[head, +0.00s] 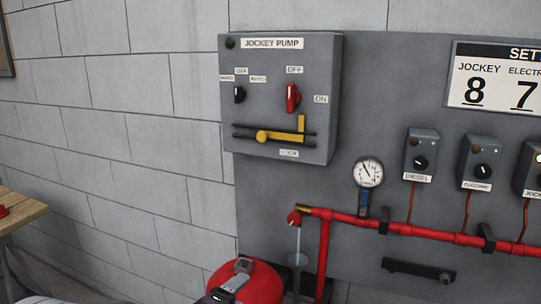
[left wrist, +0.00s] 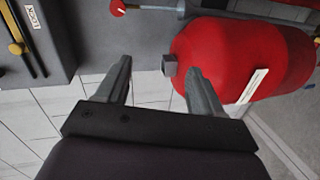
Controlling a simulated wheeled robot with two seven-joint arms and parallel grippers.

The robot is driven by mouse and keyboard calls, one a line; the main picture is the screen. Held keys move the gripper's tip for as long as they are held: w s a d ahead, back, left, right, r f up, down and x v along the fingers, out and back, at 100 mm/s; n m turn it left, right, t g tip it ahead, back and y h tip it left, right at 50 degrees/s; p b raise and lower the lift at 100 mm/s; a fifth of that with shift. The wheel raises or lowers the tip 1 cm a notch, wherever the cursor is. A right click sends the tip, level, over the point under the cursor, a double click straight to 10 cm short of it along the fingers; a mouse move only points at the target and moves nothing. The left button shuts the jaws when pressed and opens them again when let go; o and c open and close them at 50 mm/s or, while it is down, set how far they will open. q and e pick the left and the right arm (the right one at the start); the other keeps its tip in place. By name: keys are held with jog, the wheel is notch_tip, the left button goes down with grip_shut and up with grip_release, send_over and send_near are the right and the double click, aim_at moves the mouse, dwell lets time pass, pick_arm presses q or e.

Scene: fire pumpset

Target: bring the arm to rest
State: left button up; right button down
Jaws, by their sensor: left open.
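My left gripper (left wrist: 158,75) is open and empty, its two grey fingers spread apart in the left wrist view. Past the fingertips is a red tank (left wrist: 245,60) with a small grey cap (left wrist: 169,65). The cap appears in the gap between the fingers, but nothing is clamped. In the head view a dark and grey part of my left gripper (head: 228,288) shows at the bottom edge, in front of the red tank (head: 262,283); its fingers are hard to make out there. My right gripper is in neither view.
A grey jockey pump box (head: 325,95) with a red switch (head: 292,98) and yellow lever (head: 275,135) hangs on the panel. A red pipe (head: 400,229), gauge (head: 368,173) and switch boxes are to the right. A wooden table (head: 20,212) stands at left.

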pick_arm(q)
jog(key=s+a+f+m+g+y, duration=0.5)
jog(key=s+a+f+m+g, duration=0.25)
jog(key=s+f+m, duration=0.2)
jog(key=s+a+r+m+g, duration=0.1)
jog(key=s+a+g, duration=0.1)
jog(key=s, duration=0.3)
jog(key=s+a+r+m+g+y+p, duration=0.1)
jog(key=s+m+g, duration=0.1)
jog(key=s, duration=0.4)
jog(key=shift+s+a+g, duration=0.3)
jog(key=shift+a+g, duration=0.1)
jog(key=shift+g, duration=0.05)
